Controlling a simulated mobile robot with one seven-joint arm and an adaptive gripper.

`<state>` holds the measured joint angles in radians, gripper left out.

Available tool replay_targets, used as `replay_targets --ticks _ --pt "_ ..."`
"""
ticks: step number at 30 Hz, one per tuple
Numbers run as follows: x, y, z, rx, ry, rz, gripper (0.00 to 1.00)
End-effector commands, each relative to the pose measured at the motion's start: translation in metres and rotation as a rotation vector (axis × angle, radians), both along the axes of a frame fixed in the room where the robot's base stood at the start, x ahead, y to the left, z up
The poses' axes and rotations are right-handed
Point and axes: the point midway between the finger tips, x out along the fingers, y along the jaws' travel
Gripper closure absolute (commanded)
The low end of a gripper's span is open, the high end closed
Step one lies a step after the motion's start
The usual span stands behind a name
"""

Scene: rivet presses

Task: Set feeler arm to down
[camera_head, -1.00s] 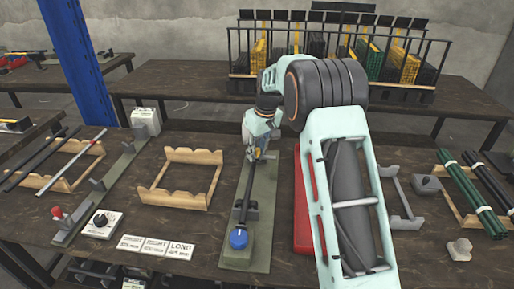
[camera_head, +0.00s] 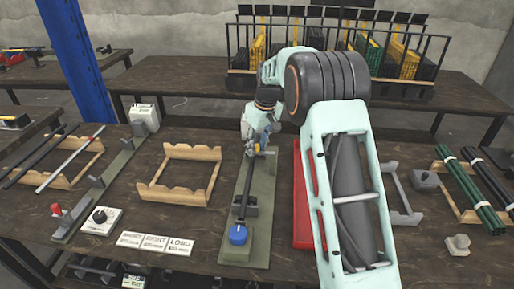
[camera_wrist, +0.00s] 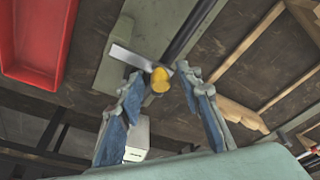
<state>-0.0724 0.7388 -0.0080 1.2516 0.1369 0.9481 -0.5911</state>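The press is a long grey-green base plate (camera_head: 237,256) on the table, with a dark rod (camera_head: 243,203) along it and a blue knob (camera_head: 238,234) at its front end. What looks like the feeler arm is a flat pale metal bar with a yellow tip (camera_wrist: 160,80), seen in the wrist view. My gripper (camera_wrist: 161,78) is open, its blue-grey fingers on either side of the yellow tip. I cannot tell whether a finger touches it. In the head view, my gripper (camera_head: 256,146) is over the far end of the plate and hides most of the feeler arm.
A red tray (camera_head: 302,223) lies right of the plate, partly behind my arm. A wooden cradle (camera_head: 152,193) stands to the left. Label cards (camera_head: 181,246) and a dial box (camera_head: 102,220) are at front left. Green rods (camera_head: 474,198) lie on the right.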

Motion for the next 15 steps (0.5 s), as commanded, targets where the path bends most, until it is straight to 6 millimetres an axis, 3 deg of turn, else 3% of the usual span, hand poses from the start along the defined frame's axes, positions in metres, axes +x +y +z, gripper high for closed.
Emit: replay_targets --ticks 9,15 --pt "-0.012 -0.009 0.066 -0.001 -0.005 -0.002 0.67" --pt "-0.019 -0.013 0.095 -0.001 -0.002 -0.003 0.67"
